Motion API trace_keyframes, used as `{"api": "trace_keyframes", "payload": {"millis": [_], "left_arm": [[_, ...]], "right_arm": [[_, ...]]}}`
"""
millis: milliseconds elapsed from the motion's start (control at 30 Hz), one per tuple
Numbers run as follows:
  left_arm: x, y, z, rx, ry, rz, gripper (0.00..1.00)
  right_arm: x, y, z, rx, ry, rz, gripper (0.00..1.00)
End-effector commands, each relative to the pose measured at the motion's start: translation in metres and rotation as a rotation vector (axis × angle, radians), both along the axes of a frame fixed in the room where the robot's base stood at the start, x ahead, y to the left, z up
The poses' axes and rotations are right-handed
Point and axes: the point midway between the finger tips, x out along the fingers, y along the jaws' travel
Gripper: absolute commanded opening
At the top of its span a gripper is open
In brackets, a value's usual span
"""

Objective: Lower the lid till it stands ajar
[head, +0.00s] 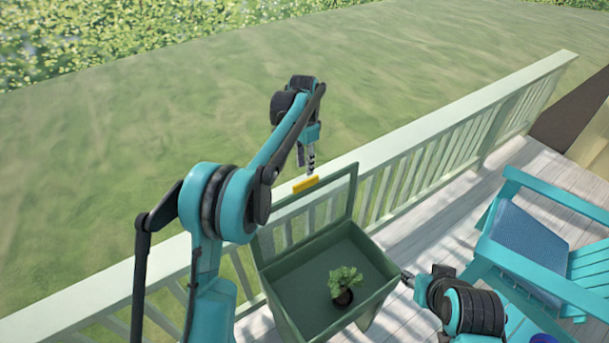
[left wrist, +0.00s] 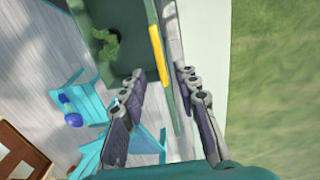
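The green box (head: 283,293) stands open on the deck, with a potted plant (head: 344,283) inside. Its lid (head: 354,190) is raised about upright at the back, a frame through which the railing shows. A yellow handle strip (head: 305,184) is on its top edge. My left gripper (head: 311,163) is just above that edge. In the left wrist view its fingers (left wrist: 163,76) are spread, with the lid's edge and the yellow strip (left wrist: 158,50) between them; contact is not clear. My right gripper (head: 405,277) is beside the box's right rim; its fingers are too small to judge.
A pale green railing (head: 440,150) runs close behind the box, with grass beyond. A turquoise chair (head: 560,260) with a blue cushion (head: 522,237) stands to the right. Bare deck boards (head: 425,235) lie between the chair and the railing.

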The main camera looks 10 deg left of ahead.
Motion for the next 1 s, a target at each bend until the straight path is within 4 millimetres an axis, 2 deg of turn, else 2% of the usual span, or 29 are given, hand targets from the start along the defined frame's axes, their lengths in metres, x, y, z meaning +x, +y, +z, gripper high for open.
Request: {"api": "trace_keyframes", "payload": {"millis": [500,867,1000], "left_arm": [[-0.002,-0.002,-0.071,-0.001,0.001,-0.001,0.31],[-0.002,-0.002,-0.077,-0.001,0.001,0.0,0.31],[-0.002,-0.002,-0.077,-0.001,0.001,0.0,0.0]], "right_arm": [[0.0,0.0,-0.006,0.0,0.0,0.0,0.4],[0.0,0.0,-0.007,0.0,0.0,0.0,0.4],[0.0,0.0,-0.007,0.0,0.0,0.0,0.4]]}}
